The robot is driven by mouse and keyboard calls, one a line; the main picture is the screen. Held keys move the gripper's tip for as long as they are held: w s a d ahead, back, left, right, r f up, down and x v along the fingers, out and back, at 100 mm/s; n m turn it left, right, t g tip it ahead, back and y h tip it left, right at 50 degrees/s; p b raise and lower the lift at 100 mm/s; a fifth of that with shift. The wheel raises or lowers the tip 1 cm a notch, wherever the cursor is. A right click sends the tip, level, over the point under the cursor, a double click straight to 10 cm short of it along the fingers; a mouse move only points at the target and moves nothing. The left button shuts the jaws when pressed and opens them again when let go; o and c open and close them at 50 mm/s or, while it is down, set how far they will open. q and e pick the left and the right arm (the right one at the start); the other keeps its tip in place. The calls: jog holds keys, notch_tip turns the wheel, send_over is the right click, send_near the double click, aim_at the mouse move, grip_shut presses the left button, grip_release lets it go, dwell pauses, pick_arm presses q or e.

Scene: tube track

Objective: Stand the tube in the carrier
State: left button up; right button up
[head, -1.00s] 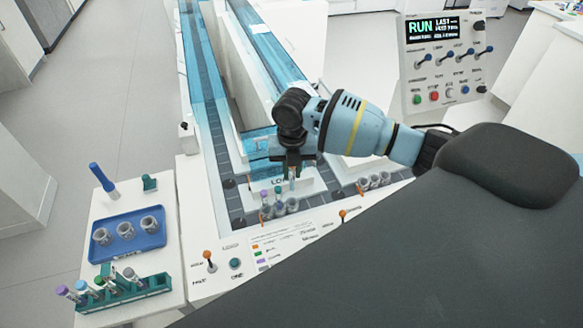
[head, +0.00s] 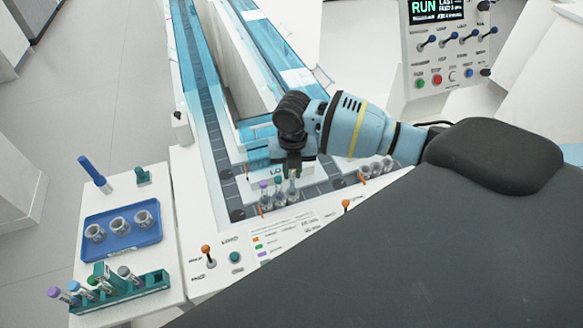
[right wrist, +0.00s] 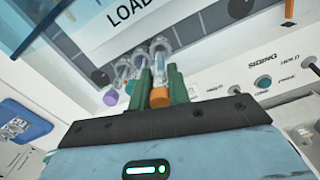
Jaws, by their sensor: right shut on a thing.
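My right gripper (head: 293,168) points down over the track's loading end and is shut on a tube. In the right wrist view the orange cap (right wrist: 159,98) of this tube is between the dark green fingers (right wrist: 160,88). The clear tube body (head: 292,183) is upright and lines up with a grey carrier (head: 292,196). Its lower end appears to be in the carrier; I cannot tell how deep. Beside it on the left, carriers hold a green-capped tube (head: 278,184) and a purple-capped tube (head: 264,187). My left gripper is not in view.
A blue tray (head: 95,248) with three empty carriers and a green rack (head: 125,293) of several capped tubes stand on the left side table. More carriers (head: 376,167) are right of the gripper. Orange levers (head: 206,250) stand along the front panel.

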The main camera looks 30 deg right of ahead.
aim_at(292, 177)
jog(key=shift+f, duration=0.6)
dwell(1.1)
jog(key=shift+f, duration=0.35)
jog(key=shift+f, duration=0.55)
dwell(0.3)
jog(key=o, duration=0.8)
jog(key=shift+r, duration=0.1)
notch_tip(292, 177, up, 8)
jog(key=shift+f, duration=0.15)
dwell(0.3)
dwell(0.5)
